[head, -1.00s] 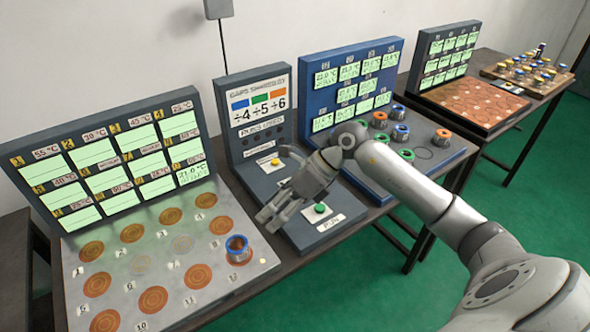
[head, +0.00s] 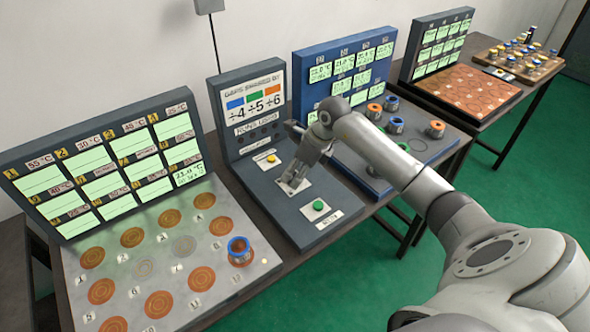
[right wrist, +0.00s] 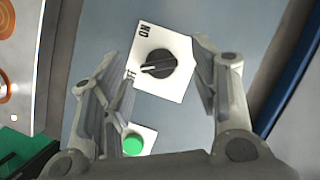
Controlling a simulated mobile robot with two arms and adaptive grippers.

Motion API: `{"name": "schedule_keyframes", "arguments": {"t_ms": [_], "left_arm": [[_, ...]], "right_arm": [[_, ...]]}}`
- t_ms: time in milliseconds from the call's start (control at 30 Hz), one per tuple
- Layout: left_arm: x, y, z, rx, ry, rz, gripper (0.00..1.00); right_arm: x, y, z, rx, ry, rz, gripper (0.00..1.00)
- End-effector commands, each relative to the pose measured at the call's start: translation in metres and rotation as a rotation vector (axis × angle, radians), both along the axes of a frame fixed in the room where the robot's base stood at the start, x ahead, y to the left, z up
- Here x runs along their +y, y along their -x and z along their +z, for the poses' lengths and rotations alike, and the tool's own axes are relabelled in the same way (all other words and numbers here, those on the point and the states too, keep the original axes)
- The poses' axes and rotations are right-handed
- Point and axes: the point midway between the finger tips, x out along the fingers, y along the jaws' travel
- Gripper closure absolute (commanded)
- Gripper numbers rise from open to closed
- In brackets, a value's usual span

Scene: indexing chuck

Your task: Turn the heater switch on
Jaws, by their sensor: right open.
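The heater switch is a black rotary knob (right wrist: 157,64) on a white plate, seen in the right wrist view. The plate reads ON at the top and OFF at the left. The knob's pale pointer mark faces left, toward OFF. My right gripper (right wrist: 155,55) is open, with one finger on each side of the knob; contact cannot be told. In the head view the right gripper (head: 291,183) is over the switch plate (head: 306,185) on the grey panel and mostly hides the knob. My left gripper is not in view.
A green button (head: 318,206) sits just in front of the switch, and a yellow button (head: 271,159) behind it. At the left is a metal plate (head: 215,262) with copper discs and a blue-rimmed cup (head: 240,250). A blue display board (head: 300,70) stands to the right.

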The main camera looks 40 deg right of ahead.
Motion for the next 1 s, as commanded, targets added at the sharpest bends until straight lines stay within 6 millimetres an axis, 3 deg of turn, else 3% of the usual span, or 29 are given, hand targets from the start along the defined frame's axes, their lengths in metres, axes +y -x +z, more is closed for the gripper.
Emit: {"name": "schedule_keyframes", "arguments": {"t_ms": [200,433,800,1000], "left_arm": [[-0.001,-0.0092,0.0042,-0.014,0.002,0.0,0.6],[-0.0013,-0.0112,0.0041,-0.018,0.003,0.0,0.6],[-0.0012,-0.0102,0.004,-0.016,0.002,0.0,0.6],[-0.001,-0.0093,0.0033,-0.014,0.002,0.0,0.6]], "right_arm": [[0.0034,-0.0039,-0.0127,0.001,0.0,0.0,0.45],[0.0032,-0.0042,-0.0134,0.0,0.0,0.001,0.45],[0.0031,-0.0041,-0.0129,0.0,0.0,0.001,0.9],[0.0031,-0.0041,-0.0129,-0.001,0.001,-0.012,0.9]]}}
